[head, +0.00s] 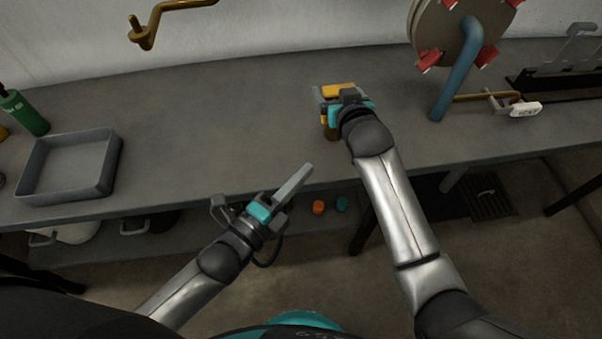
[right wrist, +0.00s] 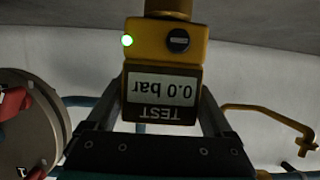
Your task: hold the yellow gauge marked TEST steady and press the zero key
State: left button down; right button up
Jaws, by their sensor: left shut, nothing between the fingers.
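The yellow gauge (head: 339,90) stands over the bench, partly hidden by my right gripper (head: 342,100). In the right wrist view the gauge (right wrist: 163,45) appears upside down, with TEST on its dark label and a display (right wrist: 162,86) reading 0.0 bar. My left gripper (head: 304,171) is shut and empty, at the bench's front edge, left of and apart from the gauge.
A grey tray (head: 68,165) and a green bottle (head: 24,113) are at the left. A round plate with red clamps (head: 440,35) and a blue pipe (head: 460,70) stand right of the gauge. A brass crank (head: 150,32) is on the wall. The bench's middle (head: 210,110) is clear.

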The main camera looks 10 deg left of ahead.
jog(key=shift+o, duration=1)
jog(key=shift+d+f, duration=0.1)
jog(key=shift+f, duration=0.05)
jog(key=v, duration=1.2)
